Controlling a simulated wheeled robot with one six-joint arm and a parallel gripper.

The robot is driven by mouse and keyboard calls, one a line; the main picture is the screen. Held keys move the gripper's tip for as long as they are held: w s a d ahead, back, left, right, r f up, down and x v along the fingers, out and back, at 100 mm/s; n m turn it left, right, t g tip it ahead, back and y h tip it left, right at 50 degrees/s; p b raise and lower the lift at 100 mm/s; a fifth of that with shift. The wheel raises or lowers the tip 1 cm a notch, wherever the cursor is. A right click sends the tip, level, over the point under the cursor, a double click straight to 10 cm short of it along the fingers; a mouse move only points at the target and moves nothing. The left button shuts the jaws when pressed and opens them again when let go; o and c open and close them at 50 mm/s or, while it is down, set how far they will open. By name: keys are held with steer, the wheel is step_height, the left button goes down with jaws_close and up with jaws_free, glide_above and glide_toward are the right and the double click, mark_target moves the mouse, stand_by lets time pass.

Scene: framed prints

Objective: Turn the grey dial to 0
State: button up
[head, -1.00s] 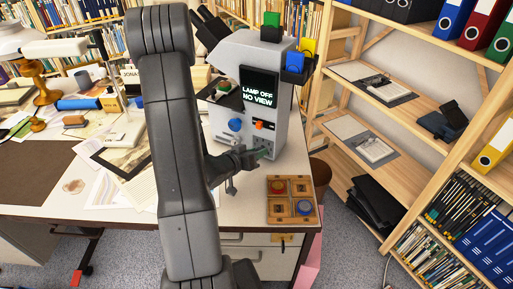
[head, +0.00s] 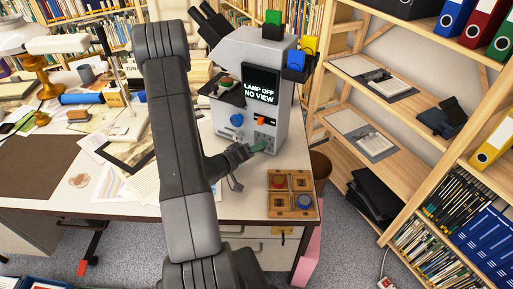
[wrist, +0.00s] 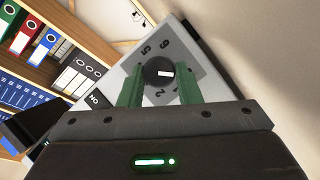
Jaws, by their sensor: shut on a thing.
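The grey dial (wrist: 158,72) is a dark round knob with a white mark, on a light plate with printed figures around it, in the wrist view. The white mark points right; I cannot tell which figure it stands at. My gripper (wrist: 161,88) has its green fingers on either side of the dial, shut on it. In the head view my gripper (head: 260,146) is at the lower front of the grey machine (head: 228,60) and hides the dial. The machine's screen (head: 261,85) reads "LAMP OFF NO VIEW".
A blue knob (head: 237,120) and an orange switch (head: 260,121) sit close to my gripper on the machine's front. A wooden tray (head: 292,212) with red and blue round pieces lies on the desk in front. Shelves (head: 400,115) stand at the right.

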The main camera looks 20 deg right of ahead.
stand_by(0.3)
steer(key=o, duration=0.9)
steer(key=shift+o, duration=0.2)
steer(key=shift+a, duration=0.15)
steer(key=v, duration=1.3)
steer(key=shift+s+a+b, duration=0.1)
steer(key=shift+a+b, duration=0.2)
steer(key=shift+b, duration=0.1)
steer(key=x, duration=1.4)
steer(key=shift+r+p, duration=0.1)
steer(key=shift+p, duration=0.3)
steer(key=shift+a, duration=0.15)
